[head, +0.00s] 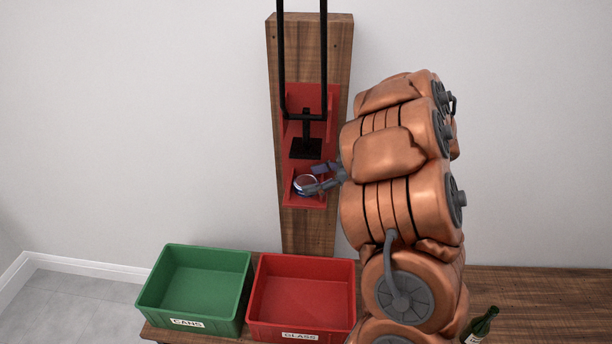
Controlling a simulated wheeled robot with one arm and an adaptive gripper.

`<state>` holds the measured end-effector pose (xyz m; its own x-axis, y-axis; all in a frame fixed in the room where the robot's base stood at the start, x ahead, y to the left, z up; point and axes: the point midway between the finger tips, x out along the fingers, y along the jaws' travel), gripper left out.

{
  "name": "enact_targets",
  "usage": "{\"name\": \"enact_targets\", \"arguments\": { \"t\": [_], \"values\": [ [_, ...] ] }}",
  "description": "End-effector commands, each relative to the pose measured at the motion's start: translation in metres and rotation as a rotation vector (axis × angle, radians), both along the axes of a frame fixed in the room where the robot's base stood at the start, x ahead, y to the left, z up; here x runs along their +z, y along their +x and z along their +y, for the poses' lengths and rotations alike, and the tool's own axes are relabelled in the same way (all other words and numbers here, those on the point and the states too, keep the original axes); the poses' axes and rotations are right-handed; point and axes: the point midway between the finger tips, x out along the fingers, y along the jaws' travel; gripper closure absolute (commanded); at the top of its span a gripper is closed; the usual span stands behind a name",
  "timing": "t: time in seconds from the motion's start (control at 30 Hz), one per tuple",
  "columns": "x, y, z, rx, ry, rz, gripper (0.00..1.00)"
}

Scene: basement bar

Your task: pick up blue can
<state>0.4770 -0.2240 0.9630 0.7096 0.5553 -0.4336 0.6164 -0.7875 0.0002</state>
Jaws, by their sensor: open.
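The can (306,186) stands upright at the bottom of the red can crusher (303,203). I see its pale round top and a little blue on its side; its lower part is hidden. My gripper (316,179) reaches in from the right, with its fingers open around or beside the can. I cannot tell whether they touch it. My large copper arm covers the area right of the crusher.
The crusher is fixed to an upright wooden board (309,232), with a black handle (324,65) above. Below stand a green bin (190,322) labelled CANS and a red bin (262,329) labelled GLASS, both empty. A green bottle (481,326) stands at the lower right.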

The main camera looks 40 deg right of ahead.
Motion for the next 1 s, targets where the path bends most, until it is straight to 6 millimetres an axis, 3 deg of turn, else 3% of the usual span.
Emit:
{"name": "enact_targets", "arguments": {
  "t": [0.23,0.57,0.87,1.0],
  "values": [
    [-0.01,0.015,0.013,0.0,0.001,0.001,0.24],
    [-0.013,0.018,0.014,-0.003,-0.001,0.001,0.24],
    [-0.013,0.018,0.014,-0.004,0.0,0.001,0.54],
    [-0.013,0.018,0.014,-0.004,0.0,0.001,0.54]
  ]
}}
